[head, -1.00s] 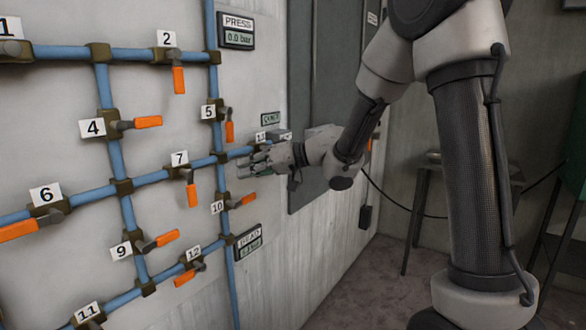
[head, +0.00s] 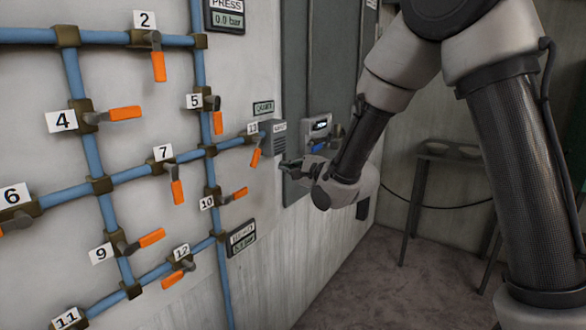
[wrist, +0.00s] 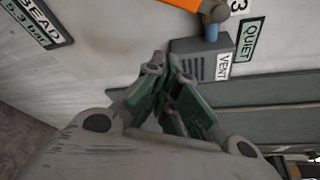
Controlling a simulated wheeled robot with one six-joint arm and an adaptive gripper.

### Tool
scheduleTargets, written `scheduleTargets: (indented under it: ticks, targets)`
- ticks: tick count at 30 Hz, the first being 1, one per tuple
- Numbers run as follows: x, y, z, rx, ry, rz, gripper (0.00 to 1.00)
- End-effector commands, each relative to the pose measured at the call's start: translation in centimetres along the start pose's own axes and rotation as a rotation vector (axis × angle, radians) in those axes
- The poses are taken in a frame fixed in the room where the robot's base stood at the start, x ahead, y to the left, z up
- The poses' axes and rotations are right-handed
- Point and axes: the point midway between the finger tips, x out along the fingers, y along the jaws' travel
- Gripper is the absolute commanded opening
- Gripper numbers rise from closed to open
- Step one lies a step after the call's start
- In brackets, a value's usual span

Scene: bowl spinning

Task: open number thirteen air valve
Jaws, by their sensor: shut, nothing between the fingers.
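The number thirteen valve has an orange handle (head: 255,157) that hangs down, slightly left, across its blue pipe. Its white 13 label (head: 252,129) is just above. My gripper (head: 285,164) is right of the handle and apart from it, below the vent box. In the wrist view my gripper (wrist: 168,62) is shut and empty, its fingertips near the lower edge of the vent box. Part of an orange handle (wrist: 185,4) shows at the top edge there, mostly cut off.
The grey vent box (head: 273,138) ends the pipe; it also shows in the wrist view (wrist: 202,60). A grey cabinet (head: 305,60) stands behind my gripper. The floor at lower right is clear.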

Motion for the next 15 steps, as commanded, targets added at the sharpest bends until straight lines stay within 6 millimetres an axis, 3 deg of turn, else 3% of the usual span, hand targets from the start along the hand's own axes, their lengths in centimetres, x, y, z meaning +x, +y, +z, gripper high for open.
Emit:
scheduleTargets:
  ticks: [9, 15]
  targets:
    - [6.8, 0.1, 0.0, -0.002, -0.001, 0.000, 0.00]
    - [5.5, 0.0, 3.0, -0.003, -0.003, 0.000, 0.00]
